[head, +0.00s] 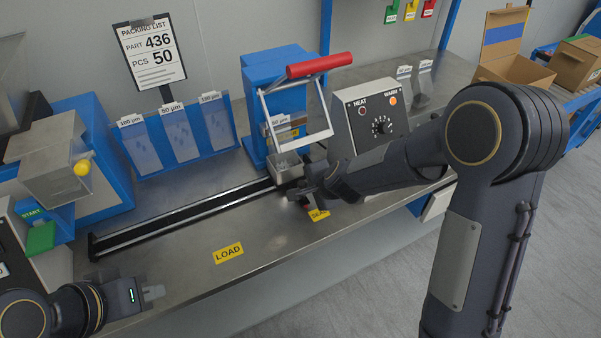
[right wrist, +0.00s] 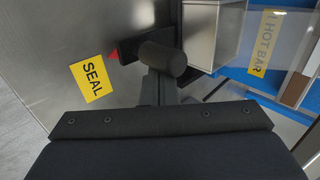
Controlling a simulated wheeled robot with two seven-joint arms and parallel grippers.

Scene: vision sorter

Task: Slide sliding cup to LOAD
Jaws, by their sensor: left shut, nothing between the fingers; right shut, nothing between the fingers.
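The sliding cup (head: 288,168) is a small open metal box at the right end of a black rail (head: 180,216), below the sealing press. In the right wrist view the cup (right wrist: 213,28) shows at the top, with a dark knob (right wrist: 163,58) beside it. My right gripper (head: 301,191) is shut and empty, close beside the cup; I cannot tell whether it touches the knob. The yellow LOAD label (head: 228,253) lies on the bench, in front of the rail's middle. The yellow SEAL label (head: 319,214) is near my right gripper. My left gripper (head: 152,293) is shut and empty at the front left.
The blue press with a red handle (head: 320,64) stands behind the cup. A heater box (head: 370,112) stands to its right. Blue bag holders (head: 174,140) stand behind the rail, and a hopper with a yellow knob (head: 82,168) is at the left. The bench around LOAD is clear.

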